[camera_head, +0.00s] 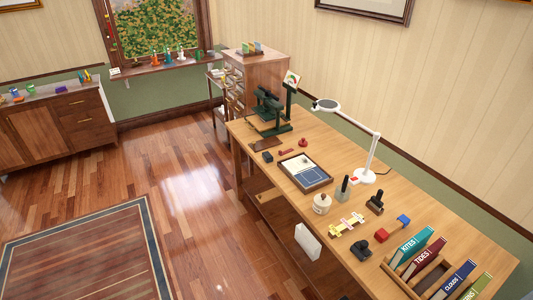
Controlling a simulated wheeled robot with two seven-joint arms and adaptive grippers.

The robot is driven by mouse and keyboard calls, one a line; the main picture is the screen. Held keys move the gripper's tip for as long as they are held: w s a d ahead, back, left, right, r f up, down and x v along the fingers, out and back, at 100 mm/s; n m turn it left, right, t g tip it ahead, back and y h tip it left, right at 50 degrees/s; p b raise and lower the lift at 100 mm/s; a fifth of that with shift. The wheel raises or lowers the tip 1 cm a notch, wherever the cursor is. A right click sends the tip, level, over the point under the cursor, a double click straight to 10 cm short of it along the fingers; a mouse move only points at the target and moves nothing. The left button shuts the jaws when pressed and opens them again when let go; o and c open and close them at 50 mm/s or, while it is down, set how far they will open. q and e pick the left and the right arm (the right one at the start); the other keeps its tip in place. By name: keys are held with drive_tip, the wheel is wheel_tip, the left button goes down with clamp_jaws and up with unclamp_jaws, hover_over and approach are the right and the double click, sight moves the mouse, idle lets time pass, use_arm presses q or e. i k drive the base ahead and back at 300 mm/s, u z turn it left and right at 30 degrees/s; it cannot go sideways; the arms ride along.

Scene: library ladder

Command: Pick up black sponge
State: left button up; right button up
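A small dark block (267,157) lies near the left edge of the wooden workbench (410,190), by a brown flat piece. It may be the black sponge, but it is too small to tell its texture. Another black object (361,250), lumpy in shape, sits near the bench's front edge, left of the book rack. A black-based item with a handle (375,202) stands farther back. Neither of my grippers is in view.
The bench also holds a dark-framed tray (305,172), a white lamp (368,150), a cream pot (322,204), red and blue blocks, a green press (270,108) and a wooden book rack (415,275). A sideboard (58,125) stands left. The wooden floor between is open, with a rug (85,255).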

sight(268, 157)
drive_tip(key=u, duration=0.85)
drive_tip(key=i, duration=3.1)
drive_tip(key=z, duration=3.3)
